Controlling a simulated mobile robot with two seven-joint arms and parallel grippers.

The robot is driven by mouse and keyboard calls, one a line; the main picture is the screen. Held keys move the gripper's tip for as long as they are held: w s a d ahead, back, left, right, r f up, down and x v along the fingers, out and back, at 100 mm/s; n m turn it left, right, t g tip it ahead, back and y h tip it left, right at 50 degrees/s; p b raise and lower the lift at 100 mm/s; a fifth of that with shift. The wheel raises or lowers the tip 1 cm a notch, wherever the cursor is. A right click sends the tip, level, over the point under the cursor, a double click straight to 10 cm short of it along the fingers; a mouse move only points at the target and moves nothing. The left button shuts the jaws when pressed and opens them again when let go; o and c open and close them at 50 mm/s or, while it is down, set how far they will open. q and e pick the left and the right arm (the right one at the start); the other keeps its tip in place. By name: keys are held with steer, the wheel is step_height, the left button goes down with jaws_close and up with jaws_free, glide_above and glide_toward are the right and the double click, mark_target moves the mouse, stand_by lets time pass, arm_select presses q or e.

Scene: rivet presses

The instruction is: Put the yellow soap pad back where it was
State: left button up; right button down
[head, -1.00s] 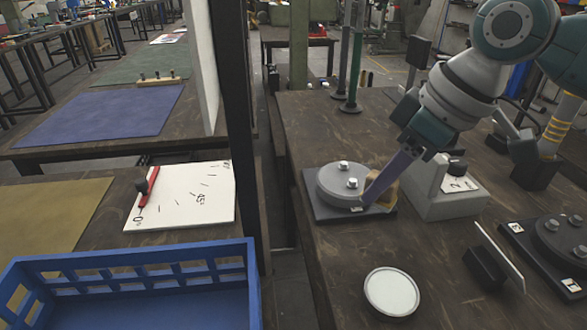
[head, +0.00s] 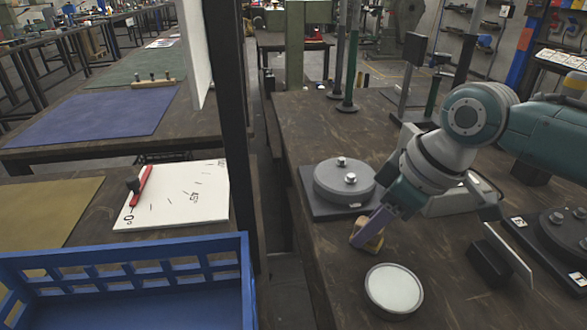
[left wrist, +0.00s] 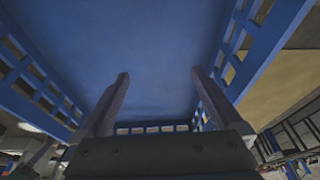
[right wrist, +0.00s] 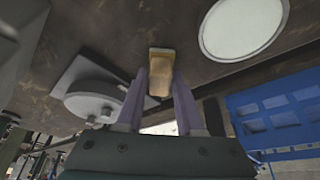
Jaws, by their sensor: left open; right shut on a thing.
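The yellow soap pad (head: 369,241) is a small yellow-tan block. It is between the fingertips of my right gripper (head: 366,228), low over the dark table, between the round grey press plate and a white round dish (head: 394,289). In the right wrist view the pad (right wrist: 161,68) sits at the tips of the right gripper (right wrist: 159,85), with the dish (right wrist: 245,27) at the upper right. I cannot tell whether the pad touches the table. My left gripper (left wrist: 158,85) is open and empty over the inside of a blue crate (left wrist: 165,40); it is not visible in the head view.
The round grey plate on a dark base (head: 345,181) stands behind the pad. A white upright panel on a black block (head: 488,264) stands to the right. The blue crate (head: 120,258) is at the lower left, with a white angle board (head: 185,198) behind it. A dark post (head: 232,130) rises between the tables.

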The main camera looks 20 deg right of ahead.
steer(key=c, duration=0.5)
jaws_free()
steer(key=shift+c, duration=0.2)
arm_select(q)
steer(key=shift+r, duration=0.15)
arm_select(e)
steer(key=shift+r, duration=0.2)
steer(key=p+v, duration=0.4)
steer(key=v, duration=0.8)
steer(key=s+a+f, duration=0.1)
steer(key=s+a, duration=0.1)
steer(key=s+a+f, duration=0.3)
steer(key=s+a, duration=0.1)
steer(key=shift+s+a+f, duration=0.25)
steer(key=shift+s+a, duration=0.05)
steer(key=shift+a, duration=0.1)
arm_select(q)
step_height(320, 180, up, 4)
steer(key=shift+f, duration=0.2)
arm_select(e)
steer(key=s+a+m+h, duration=0.1)
steer(key=s+m, duration=0.3)
steer(key=s, duration=0.6)
steer(key=shift+s+a+r+h, duration=0.2)
steer(key=shift+a+r+h, duration=0.1)
steer(key=shift+r+h, duration=0.15)
